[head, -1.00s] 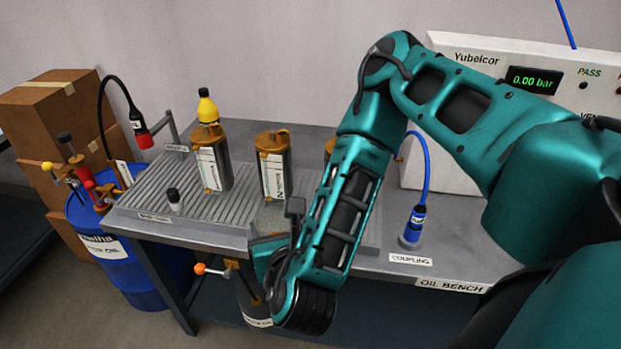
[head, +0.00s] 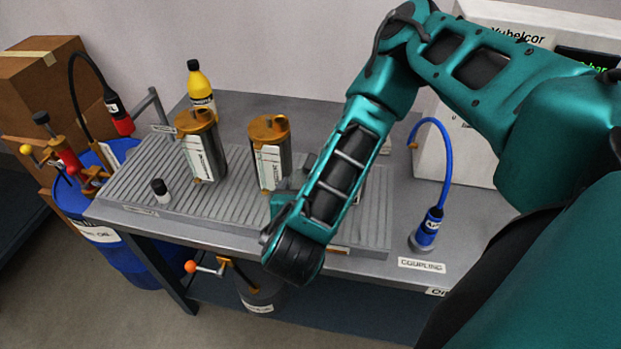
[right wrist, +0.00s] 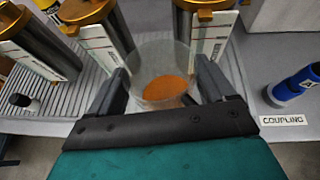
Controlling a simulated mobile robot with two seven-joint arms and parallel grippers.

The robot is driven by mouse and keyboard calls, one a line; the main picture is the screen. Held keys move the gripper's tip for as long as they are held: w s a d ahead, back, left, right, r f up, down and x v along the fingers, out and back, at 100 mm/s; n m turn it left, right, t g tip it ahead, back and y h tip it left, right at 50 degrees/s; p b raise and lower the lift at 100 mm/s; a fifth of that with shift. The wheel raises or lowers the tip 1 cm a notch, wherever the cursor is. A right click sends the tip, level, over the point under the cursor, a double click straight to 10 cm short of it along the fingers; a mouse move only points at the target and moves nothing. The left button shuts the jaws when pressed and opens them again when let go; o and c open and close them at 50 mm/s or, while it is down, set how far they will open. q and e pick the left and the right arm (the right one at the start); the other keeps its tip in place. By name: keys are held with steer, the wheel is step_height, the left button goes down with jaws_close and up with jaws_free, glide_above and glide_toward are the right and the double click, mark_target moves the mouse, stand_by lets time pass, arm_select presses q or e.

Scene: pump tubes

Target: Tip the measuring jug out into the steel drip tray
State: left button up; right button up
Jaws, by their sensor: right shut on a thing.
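The measuring jug (right wrist: 150,64) is a clear, see-through vessel with amber oil (right wrist: 167,89) in its bottom. In the right wrist view it sits between the two dark fingers of my right gripper (right wrist: 163,78), which is shut on it. The oil lies low inside the jug. In the head view my right forearm hides most of the jug and fingers. The steel drip tray (head: 225,216) is the ribbed grey plate on the bench, also in the right wrist view (right wrist: 62,104). The jug is over or at its right part; I cannot tell if it touches. My left gripper is not in view.
Steel canisters with brass caps stand on the tray: a left one (head: 203,150), a middle one (head: 270,155) and a right one (right wrist: 203,35) close behind the jug. A small black-capped vial (head: 160,190) is near the front left. A blue coupling (head: 427,228) stands at right.

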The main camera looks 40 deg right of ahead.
mark_target(298, 170)
steer(key=shift+w+r+n+g+y, duration=0.15)
steer(key=shift+n+g+y, duration=0.25)
steer(key=shift+g, duration=0.8)
steer(key=w+n+g, duration=0.1)
steer(key=g, duration=0.2)
steer(key=w+n+g+y, duration=0.1)
steer(key=g, duration=0.1)
steer(key=w+n+g+y, duration=0.1)
steer(key=g, duration=0.2)
steer(key=shift+d+r+g, duration=0.3)
steer(key=shift+r, duration=0.05)
steer(key=shift+w+d+n+g+y, duration=0.1)
steer(key=shift+w+n+g+y, duration=0.35)
steer(key=shift+g, duration=0.65)
steer(key=shift+w+d+f+n+g, duration=0.1)
steer(key=shift+w+f+n+g, duration=0.15)
steer(key=shift+w+g, duration=0.4)
steer(key=shift+w+d+f+n+g, duration=0.1)
steer(key=shift+w+f+g, duration=0.15)
steer(key=shift+g, duration=0.7)
steer(key=shift+s, duration=0.1)
steer(key=shift+a, duration=0.1)
stand_by(2.2)
